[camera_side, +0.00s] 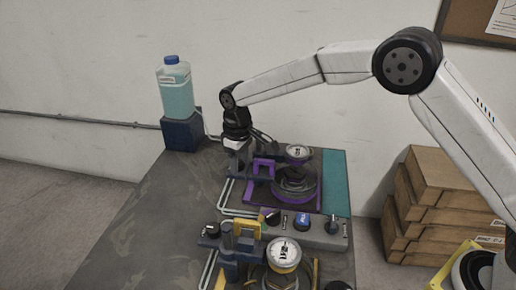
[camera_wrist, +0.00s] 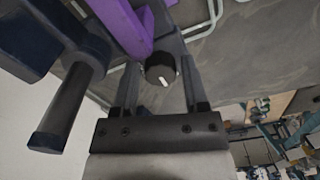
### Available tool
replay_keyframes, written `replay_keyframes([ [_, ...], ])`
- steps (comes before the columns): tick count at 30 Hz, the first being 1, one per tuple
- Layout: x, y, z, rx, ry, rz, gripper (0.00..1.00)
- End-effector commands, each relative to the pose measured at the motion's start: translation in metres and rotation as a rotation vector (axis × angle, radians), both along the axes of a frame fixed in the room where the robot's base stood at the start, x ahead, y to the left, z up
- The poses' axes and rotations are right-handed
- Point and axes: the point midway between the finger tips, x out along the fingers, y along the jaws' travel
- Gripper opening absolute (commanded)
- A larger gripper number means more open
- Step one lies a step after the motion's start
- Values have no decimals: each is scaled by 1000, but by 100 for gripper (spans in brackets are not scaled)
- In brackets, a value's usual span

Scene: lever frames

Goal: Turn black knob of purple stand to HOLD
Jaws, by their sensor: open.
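The purple stand (camera_side: 309,205) is on the table's far part in the side view, with a round gauge (camera_side: 298,151) on top. In the wrist view its purple frame (camera_wrist: 120,22) crosses the top. The black knob (camera_wrist: 160,69) with a white pointer mark shows in the wrist view between my two fingers. My gripper (camera_wrist: 160,78) is open, one finger on each side of the knob, with a visible gap on both sides. In the side view my gripper (camera_side: 238,152) is at the stand's left side and hides the knob. I cannot read any HOLD label.
A similar yellow stand (camera_side: 248,229) with a gauge (camera_side: 284,252) and its own black knob (camera_side: 211,229) is in front. A grey control box (camera_side: 322,238) lies between. A blue-liquid jug (camera_side: 175,88) stands at the back left. A dark cylinder (camera_wrist: 65,105) is close left in the wrist view.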

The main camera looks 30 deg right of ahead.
Motion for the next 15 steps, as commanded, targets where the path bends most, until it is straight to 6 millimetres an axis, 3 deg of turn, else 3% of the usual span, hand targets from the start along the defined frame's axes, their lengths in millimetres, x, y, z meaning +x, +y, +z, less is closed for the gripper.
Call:
replay_keyframes([
  [5,0,0,0,0,0,0,54],
  [10,0,0,0,0,0,0,0],
  [15,0,0,1,0,0,-2,0],
])
